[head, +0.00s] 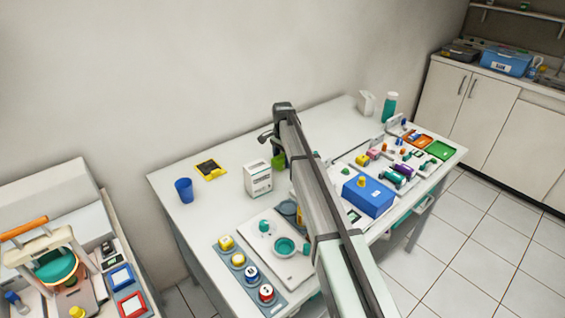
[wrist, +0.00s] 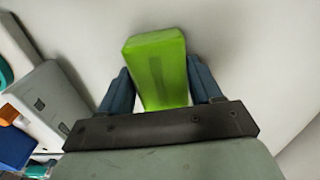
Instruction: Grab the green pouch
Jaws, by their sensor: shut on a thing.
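The green pouch (wrist: 158,62) is a bright lime-green block in the wrist view, with a darker vertical patch on its near face. My gripper (wrist: 160,88) is shut on it, with a blue-grey finger on each side. The pale surface shows behind the pouch; I cannot tell how far the pouch is above it. In the head view only a small part of the green pouch (head: 279,161) shows beside my arm, which hides most of it and the gripper tips.
A white box (head: 257,179) stands left of the pouch. A blue cup (head: 184,190) and a yellow-black item (head: 210,170) are farther left. A blue box (head: 368,197) and several small items crowd the table's right side. The back of the table (head: 325,122) is mostly clear.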

